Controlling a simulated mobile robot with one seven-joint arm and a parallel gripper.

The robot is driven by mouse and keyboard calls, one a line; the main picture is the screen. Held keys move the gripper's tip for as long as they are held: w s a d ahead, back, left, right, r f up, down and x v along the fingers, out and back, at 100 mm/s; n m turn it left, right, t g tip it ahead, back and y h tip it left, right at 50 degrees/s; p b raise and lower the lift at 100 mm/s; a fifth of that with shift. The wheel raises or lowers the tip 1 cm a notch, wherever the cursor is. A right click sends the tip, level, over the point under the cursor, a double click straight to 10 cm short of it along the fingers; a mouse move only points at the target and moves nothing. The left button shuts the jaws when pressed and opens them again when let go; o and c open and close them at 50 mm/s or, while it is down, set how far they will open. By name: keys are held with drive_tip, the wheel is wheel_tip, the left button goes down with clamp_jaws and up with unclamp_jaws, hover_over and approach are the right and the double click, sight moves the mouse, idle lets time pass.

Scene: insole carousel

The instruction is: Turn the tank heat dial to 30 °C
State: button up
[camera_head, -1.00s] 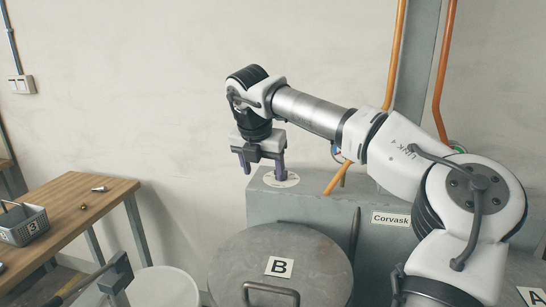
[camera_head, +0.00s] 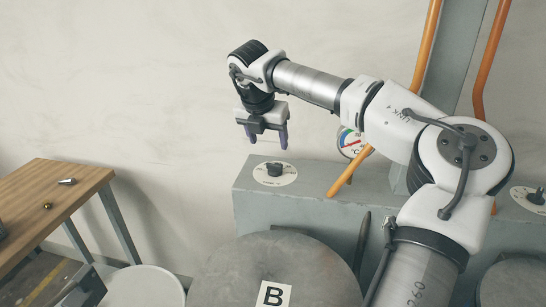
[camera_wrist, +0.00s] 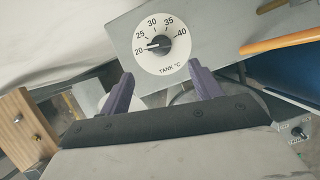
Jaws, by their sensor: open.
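The tank heat dial (camera_head: 275,170) is a black knob on a round white scale plate, on top of a grey housing. In the wrist view the dial (camera_wrist: 159,45) reads 20 to 40 with "TANK °C". Its white pointer line points left, near the 20 mark. My gripper (camera_head: 267,142) hangs fingers down above the dial, clear of it, with its purple fingers apart and nothing between them. In the wrist view my gripper (camera_wrist: 161,73) has the dial beyond its fingertips.
A round gauge (camera_head: 350,142) and an orange pipe (camera_head: 350,172) stand right of the dial. Lid B (camera_head: 235,275) lies in front of the housing (camera_head: 310,196). Another dial (camera_head: 530,198) is at far right, partly cut off. A wooden table (camera_head: 50,195) stands at left.

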sight(274, 164)
drive_tip(key=p+x, duration=0.2)
drive_tip(key=x, duration=0.7)
drive_tip(key=shift+w+f+p, duration=0.2)
drive_tip(key=shift+f+p, duration=0.15)
drive_tip(key=shift+p, duration=0.05)
drive_tip(key=shift+c, duration=0.3)
drive_tip(key=c, duration=0.9)
